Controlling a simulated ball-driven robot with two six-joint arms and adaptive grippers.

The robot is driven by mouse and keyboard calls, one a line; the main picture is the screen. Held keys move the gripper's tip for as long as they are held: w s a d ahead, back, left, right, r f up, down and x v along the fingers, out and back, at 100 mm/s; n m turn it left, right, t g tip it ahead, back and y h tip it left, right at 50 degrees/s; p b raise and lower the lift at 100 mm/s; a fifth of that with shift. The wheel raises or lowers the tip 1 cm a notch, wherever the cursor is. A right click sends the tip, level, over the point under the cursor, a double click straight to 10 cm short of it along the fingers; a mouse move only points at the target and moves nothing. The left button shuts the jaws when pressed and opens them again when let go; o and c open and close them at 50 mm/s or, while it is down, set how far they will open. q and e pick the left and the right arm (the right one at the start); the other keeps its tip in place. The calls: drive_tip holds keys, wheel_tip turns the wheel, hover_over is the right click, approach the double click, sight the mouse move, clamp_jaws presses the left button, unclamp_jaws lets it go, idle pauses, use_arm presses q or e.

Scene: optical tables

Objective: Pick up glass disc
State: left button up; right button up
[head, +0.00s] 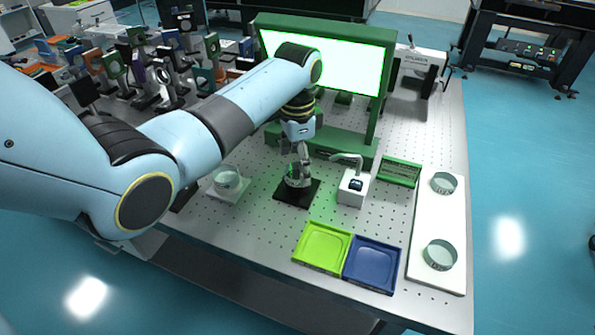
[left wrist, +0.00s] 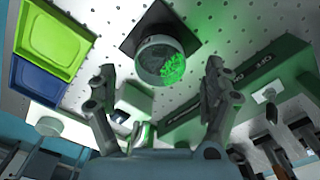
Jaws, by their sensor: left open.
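A round glass disc (left wrist: 160,58) with a green speckled glow lies over a black square mat (left wrist: 131,37) in the left wrist view. In the head view the black mat (head: 290,196) is on the perforated table, and the disc (head: 293,183) is partly hidden by my fingers. My left gripper (head: 299,164) points down above the disc. In the left wrist view its two fingers (left wrist: 160,80) are spread apart, with the disc showing between and beyond them. I cannot tell whether they touch it. My right gripper is not in view.
A white device with a tap-like arm (head: 352,189) stands close right of the mat. A green tray (head: 322,247) and a blue tray (head: 371,264) lie in front. Other glass discs sit on a white board (head: 437,215) and a left stand (head: 228,184). A green-framed screen (head: 330,62) rises behind.

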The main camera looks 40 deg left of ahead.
use_arm(q)
drive_tip(key=shift+f, duration=1)
drive_tip(key=shift+w+f, duration=0.1)
drive_tip(key=shift+f, duration=0.05)
drive_tip(key=shift+c, duration=1.3)
drive_tip(key=c, duration=1.1)
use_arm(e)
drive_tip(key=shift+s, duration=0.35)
